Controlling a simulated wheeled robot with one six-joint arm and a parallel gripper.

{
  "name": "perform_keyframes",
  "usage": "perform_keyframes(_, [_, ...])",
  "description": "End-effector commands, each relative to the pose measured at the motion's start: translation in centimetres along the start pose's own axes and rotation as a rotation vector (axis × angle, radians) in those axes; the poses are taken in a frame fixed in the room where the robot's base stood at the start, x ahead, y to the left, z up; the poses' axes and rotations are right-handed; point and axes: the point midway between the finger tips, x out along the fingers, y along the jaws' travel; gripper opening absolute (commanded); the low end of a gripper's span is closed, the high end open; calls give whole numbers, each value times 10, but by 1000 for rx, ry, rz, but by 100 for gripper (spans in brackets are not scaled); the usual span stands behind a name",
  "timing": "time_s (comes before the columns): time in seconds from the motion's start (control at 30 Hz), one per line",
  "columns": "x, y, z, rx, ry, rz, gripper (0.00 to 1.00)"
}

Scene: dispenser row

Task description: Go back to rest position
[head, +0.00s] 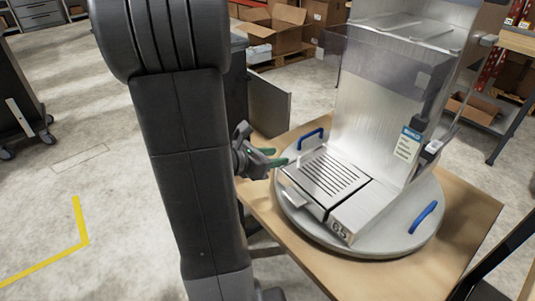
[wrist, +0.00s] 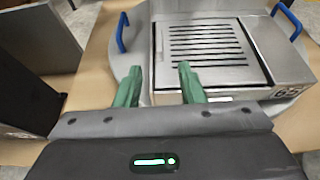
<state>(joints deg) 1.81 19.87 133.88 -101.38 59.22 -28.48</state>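My gripper (head: 277,157) is at the left edge of the dispenser's round grey base, its green fingertips pointing at the slotted drip tray. In the wrist view my gripper (wrist: 160,82) shows two green fingers spread apart with nothing between them. My arm hides part of the left side of the table in the head view.
The turntable has blue handles (head: 423,217) and sits on a wooden table (head: 465,212). Cardboard boxes (head: 275,30) lie behind. A dark wheeled cabinet (head: 15,95) stands at the far left. The floor at left, with a yellow line (head: 80,225), is clear.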

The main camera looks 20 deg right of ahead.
Motion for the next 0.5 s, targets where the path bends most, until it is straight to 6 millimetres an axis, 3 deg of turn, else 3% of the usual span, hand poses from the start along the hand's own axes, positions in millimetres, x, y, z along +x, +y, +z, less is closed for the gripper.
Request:
perform_keyframes(0.2, [-17,0,1,-1,0,2,36])
perform_keyframes(0.5, [-20,0,0,-1,-1,0,36])
